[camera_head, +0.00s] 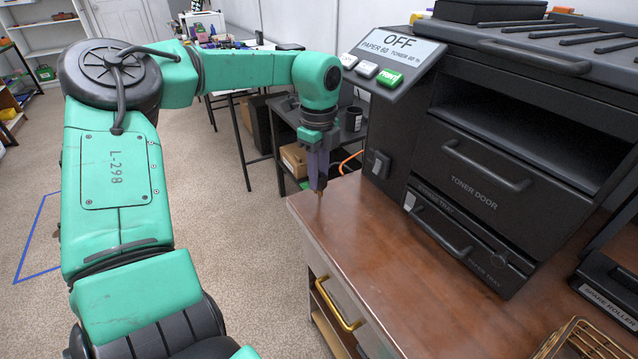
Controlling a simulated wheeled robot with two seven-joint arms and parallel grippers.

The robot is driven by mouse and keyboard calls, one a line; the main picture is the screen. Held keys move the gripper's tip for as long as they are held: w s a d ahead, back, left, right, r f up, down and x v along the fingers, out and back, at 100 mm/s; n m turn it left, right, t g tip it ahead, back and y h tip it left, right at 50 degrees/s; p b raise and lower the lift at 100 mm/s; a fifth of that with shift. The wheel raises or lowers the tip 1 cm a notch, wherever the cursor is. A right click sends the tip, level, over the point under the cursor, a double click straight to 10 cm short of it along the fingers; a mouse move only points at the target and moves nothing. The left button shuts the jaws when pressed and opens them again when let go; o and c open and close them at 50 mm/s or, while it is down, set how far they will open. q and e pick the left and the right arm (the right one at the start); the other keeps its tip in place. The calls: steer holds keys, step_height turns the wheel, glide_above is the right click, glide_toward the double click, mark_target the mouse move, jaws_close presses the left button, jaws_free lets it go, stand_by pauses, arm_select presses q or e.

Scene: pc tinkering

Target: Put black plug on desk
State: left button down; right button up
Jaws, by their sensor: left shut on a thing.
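An orange cable (351,160) shows just behind the gripper, at the desk's far edge. I cannot tell whether it joins the held thing. My right gripper is not in view.
A large black printer (470,150) fills the right of the desk, its screen reading OFF. A spare roller box (610,290) and a wire basket (580,345) stand at right. The desk's front left is clear.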

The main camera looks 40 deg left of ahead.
arm_select(q)
step_height(320, 180, down, 4)
steer(key=shift+r, duration=0.25)
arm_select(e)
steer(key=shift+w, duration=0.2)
arm_select(q)
steer(key=c, duration=0.6)
jaws_free()
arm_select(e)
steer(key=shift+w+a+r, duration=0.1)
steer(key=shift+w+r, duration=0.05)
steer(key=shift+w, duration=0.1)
